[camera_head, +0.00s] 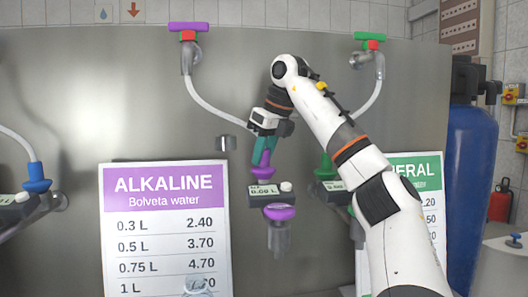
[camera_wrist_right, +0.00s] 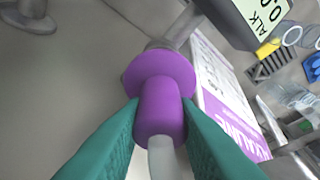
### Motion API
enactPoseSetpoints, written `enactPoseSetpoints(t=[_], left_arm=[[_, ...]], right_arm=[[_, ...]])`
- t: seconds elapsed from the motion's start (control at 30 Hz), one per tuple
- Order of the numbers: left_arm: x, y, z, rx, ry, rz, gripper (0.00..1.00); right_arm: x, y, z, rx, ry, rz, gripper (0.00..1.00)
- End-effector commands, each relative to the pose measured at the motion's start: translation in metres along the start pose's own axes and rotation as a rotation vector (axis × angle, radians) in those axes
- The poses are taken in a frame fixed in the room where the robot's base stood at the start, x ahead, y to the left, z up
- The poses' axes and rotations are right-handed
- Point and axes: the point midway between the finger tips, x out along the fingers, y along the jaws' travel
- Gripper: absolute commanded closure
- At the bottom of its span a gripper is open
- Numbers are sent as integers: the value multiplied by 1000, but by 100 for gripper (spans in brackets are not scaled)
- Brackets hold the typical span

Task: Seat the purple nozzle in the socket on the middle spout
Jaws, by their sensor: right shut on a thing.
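My right gripper (camera_head: 264,158), with green fingers, is shut on the purple nozzle (camera_head: 263,172). In the right wrist view the nozzle (camera_wrist_right: 160,105) lies between the fingers (camera_wrist_right: 160,128), its wide flange pointing away and the pale hose (camera_wrist_right: 163,160) leaving its near end. The nozzle is just above the middle spout's meter (camera_head: 265,191). The wrist view shows the spout's metal pipe (camera_wrist_right: 183,28) right beyond the flange. The flange hides the socket, so I cannot tell whether they touch. A purple collar (camera_head: 279,212) sits below the meter. My left gripper is out of view.
The ALKALINE price sign (camera_head: 165,230) stands left of the spout. The green nozzle (camera_head: 326,168) and MENERAL-side sign (camera_head: 425,190) are to the right, partly behind my arm. A blue nozzle (camera_head: 36,178) is far left.

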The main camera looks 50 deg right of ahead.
Motion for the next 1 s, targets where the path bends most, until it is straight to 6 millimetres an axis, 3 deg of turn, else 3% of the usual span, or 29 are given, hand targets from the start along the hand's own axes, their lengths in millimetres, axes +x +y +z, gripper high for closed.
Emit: enactPoseSetpoints(t=[0.97,1.0], left_arm=[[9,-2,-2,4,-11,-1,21],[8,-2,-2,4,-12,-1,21]], right_arm=[[21,1,8,4,-12,-1,98],[22,1,8,5,-13,-1,71]])
